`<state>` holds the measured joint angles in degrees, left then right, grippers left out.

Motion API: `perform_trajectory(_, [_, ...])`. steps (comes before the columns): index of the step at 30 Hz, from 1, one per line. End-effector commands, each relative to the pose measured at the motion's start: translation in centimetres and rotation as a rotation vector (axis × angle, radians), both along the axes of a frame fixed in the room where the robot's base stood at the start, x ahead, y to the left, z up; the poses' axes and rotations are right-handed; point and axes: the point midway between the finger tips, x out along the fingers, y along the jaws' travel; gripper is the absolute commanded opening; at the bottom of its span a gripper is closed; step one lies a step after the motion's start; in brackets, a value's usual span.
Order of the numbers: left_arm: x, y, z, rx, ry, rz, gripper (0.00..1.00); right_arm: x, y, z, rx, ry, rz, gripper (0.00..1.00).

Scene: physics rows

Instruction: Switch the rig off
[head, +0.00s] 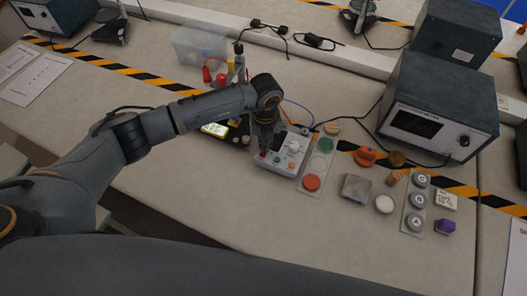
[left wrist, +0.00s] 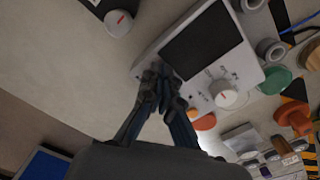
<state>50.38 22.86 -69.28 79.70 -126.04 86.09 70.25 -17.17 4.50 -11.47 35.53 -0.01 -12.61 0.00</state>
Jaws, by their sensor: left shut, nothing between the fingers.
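The rig seems to be the pale control box (head: 284,151) near the middle of the bench in the head view. It has a white knob (head: 294,146) and small green and orange buttons along its front. My left gripper (head: 264,152) points down at the box's left front part, fingers together and empty. In the left wrist view its fingertips (left wrist: 163,86) overlap the box's edge and hide what lies under them; contact cannot be told. My right gripper is not in view.
A strip with green and red discs (head: 312,182) stands right of the box. Beyond it are several small parts and a strip of grey knobs (head: 417,200). A dark instrument (head: 438,105) stands at the back right, a clear bin (head: 195,45) behind my left arm. The front bench is bare.

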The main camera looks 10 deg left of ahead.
Motion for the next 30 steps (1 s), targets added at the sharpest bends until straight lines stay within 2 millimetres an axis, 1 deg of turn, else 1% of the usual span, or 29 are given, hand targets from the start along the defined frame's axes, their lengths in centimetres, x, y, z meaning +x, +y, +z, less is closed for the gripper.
perform_trajectory(1, [-0.2, 0.0, -0.1, 0.002, 0.006, -0.001, 0.0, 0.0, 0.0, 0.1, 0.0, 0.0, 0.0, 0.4])
perform_trajectory(4, [-0.2, 0.0, 0.4, 0.002, 0.006, -0.001, 0.0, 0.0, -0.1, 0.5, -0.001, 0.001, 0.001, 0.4])
perform_trajectory(24, [-0.1, 0.0, 6.0, 0.001, 0.003, 0.0, 0.0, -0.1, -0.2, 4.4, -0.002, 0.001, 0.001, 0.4])
perform_trajectory(27, [-0.1, 0.0, 6.7, 0.001, 0.003, -0.001, 0.0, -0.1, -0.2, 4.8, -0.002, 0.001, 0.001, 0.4])
perform_trajectory(30, [-0.2, 0.0, 6.9, 0.001, 0.003, -0.001, 0.0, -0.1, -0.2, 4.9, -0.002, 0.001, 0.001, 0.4])
